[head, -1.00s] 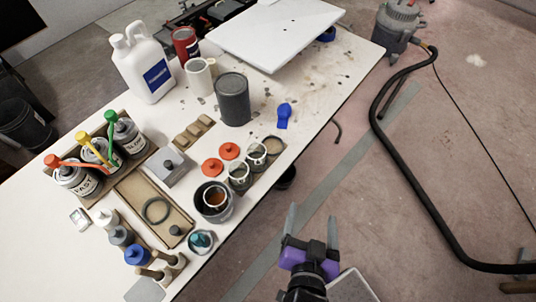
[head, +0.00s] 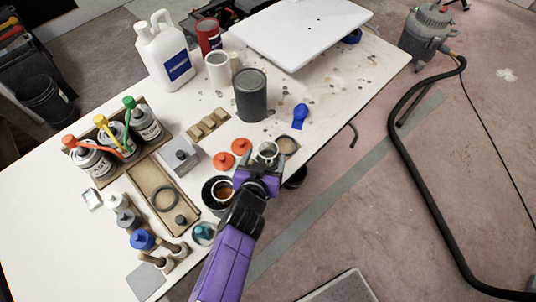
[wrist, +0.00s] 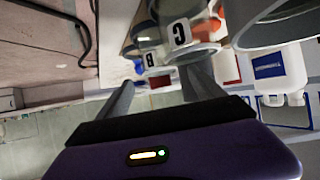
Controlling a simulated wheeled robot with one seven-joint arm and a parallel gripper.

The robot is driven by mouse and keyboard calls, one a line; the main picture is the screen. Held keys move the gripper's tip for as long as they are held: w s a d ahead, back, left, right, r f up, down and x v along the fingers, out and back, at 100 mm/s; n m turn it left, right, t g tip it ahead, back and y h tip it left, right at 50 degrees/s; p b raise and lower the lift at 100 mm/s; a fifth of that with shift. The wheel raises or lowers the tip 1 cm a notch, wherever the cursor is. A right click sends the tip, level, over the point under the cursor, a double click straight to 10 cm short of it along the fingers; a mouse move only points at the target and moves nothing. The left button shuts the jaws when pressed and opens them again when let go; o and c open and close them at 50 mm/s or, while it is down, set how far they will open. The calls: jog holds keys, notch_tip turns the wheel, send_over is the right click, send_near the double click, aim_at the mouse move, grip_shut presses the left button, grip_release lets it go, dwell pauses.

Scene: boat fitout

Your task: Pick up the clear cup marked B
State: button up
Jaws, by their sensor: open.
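The clear cup marked B (wrist: 149,60) shows in the wrist view, just beyond and between my fingertips. Another clear cup, marked C (wrist: 180,33), stands beside it and looks larger and closer to the right finger. My gripper (wrist: 160,76) is open, with nothing held between its fingers. In the head view my gripper (head: 262,170) is over the front edge of the table, at the small cups. One clear cup (head: 268,150) shows just past it; its letter is not readable there. The neighbouring cup is mostly hidden by my gripper.
A dark pot with amber liquid (head: 217,192) stands close left of my gripper. Orange lids (head: 223,160) lie behind it. A dark grey can (head: 251,96) and a blue item (head: 300,116) stand farther back.

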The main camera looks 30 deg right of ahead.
aim_at(270, 144)
jog(key=shift+p+x, duration=0.45)
jog(key=shift+x, duration=2.35)
jog(key=c, duration=1.4)
jog(key=shift+r, duration=0.1)
